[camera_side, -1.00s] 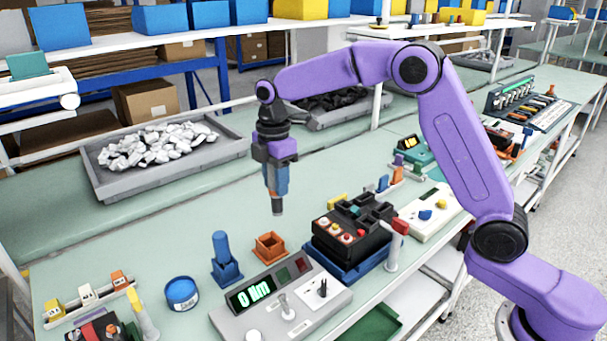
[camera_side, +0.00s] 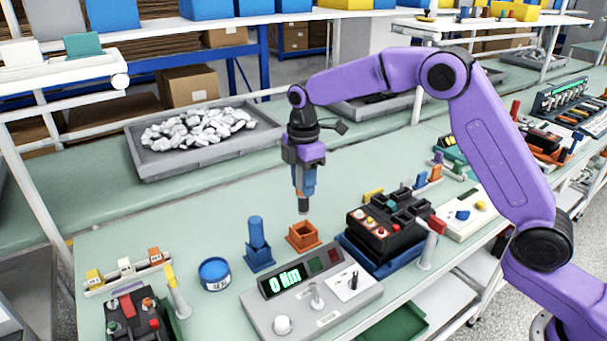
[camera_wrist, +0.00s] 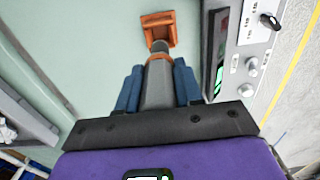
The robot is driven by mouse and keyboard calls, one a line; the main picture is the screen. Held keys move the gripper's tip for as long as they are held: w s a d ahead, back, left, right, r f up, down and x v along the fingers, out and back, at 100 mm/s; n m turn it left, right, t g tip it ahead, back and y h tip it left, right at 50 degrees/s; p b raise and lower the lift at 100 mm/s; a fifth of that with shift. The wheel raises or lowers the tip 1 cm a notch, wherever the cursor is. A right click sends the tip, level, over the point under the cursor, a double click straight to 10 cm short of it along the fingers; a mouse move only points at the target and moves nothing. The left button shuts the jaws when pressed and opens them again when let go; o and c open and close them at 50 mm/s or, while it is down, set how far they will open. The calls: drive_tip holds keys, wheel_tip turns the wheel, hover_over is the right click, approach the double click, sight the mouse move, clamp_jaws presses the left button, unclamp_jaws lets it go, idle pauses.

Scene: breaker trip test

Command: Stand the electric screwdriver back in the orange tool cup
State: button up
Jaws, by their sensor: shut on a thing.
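My gripper (camera_side: 304,188) has blue fingers and is shut on the electric screwdriver (camera_side: 303,208), which points nose down. Its grey nose shows below the fingers; the upper body is hidden by my gripper. The orange tool cup (camera_side: 303,237) is square and open-topped, standing on the green bench just below the nose. In the wrist view the grey screwdriver (camera_wrist: 158,90), with an orange band and dark nose, lies between the fingers (camera_wrist: 157,68). The nose overlaps the near rim of the orange cup (camera_wrist: 158,19). In the side view it is above the cup.
A blue holder with a blue upright piece (camera_side: 258,247) stands left of the cup. A grey meter (camera_side: 312,295) reading about 0 Nm is in front. A black breaker unit (camera_side: 388,228) on a blue base is at right. A blue tin (camera_side: 215,273) is at left.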

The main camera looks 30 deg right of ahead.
sight(303, 213)
drive_tip(key=shift+f, duration=1.9)
drive_tip(key=shift+f, duration=2.75)
drive_tip(key=o, duration=1.1)
wheel_tip(303, 213, up, 17)
drive_tip(key=shift+r, duration=0.2)
drive_tip(key=s+m, duration=0.3)
drive_tip(key=s, duration=1.7)
drive_tip(key=s+d+f, duration=0.2)
drive_tip(key=s+d, duration=0.1)
drive_tip(key=s, duration=0.3)
drive_tip(key=s+d+f+m, duration=0.1)
drive_tip(key=s+d, duration=0.3)
drive_tip(key=s, duration=0.3)
drive_tip(key=s+d+f+m, duration=0.1)
drive_tip(key=s+d+f, duration=0.1)
drive_tip(key=s+d, duration=0.2)
drive_tip(key=shift+s+d+f, duration=0.1)
drive_tip(key=shift+s+f, duration=0.1)
drive_tip(key=shift+s, duration=0.5)
drive_tip(key=shift+s+f, duration=0.15)
drive_tip(key=shift+s, duration=0.5)
